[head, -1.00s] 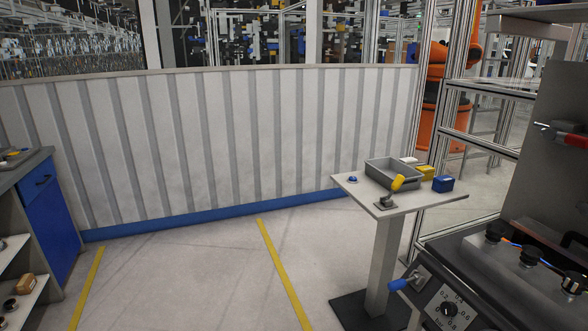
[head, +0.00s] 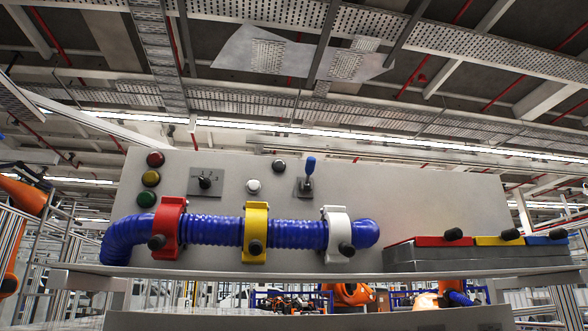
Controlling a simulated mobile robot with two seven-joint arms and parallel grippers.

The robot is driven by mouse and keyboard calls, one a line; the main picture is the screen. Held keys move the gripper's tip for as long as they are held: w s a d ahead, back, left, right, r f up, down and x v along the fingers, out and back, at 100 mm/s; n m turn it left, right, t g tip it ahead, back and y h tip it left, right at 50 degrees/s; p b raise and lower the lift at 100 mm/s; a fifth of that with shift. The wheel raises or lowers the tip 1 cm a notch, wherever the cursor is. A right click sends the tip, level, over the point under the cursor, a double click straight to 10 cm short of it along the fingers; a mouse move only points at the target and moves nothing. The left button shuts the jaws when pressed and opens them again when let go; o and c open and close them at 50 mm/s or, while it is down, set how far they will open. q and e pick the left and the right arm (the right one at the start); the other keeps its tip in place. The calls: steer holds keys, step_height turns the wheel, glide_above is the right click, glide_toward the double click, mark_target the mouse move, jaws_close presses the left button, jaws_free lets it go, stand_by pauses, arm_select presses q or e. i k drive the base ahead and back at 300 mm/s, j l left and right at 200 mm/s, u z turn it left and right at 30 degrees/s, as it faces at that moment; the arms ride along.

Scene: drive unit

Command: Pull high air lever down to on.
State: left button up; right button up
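A lever with a blue handle (head: 309,167) sits on the upper middle of a light grey panel (head: 390,190). It is mounted on a small dark grey plate (head: 304,189), and its handle points up. I cannot read any label beside it. Neither of my grippers is in view.
A thick blue hose (head: 213,229) runs across the panel below the lever, held by red (head: 167,226), yellow (head: 256,215) and white (head: 336,222) clamps. A rotary switch (head: 205,182) is to the left. Red, yellow and blue lidded boxes (head: 480,250) stand on the right of the shelf.

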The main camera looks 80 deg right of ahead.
mark_target(311, 163)
steer(key=z, duration=1.45)
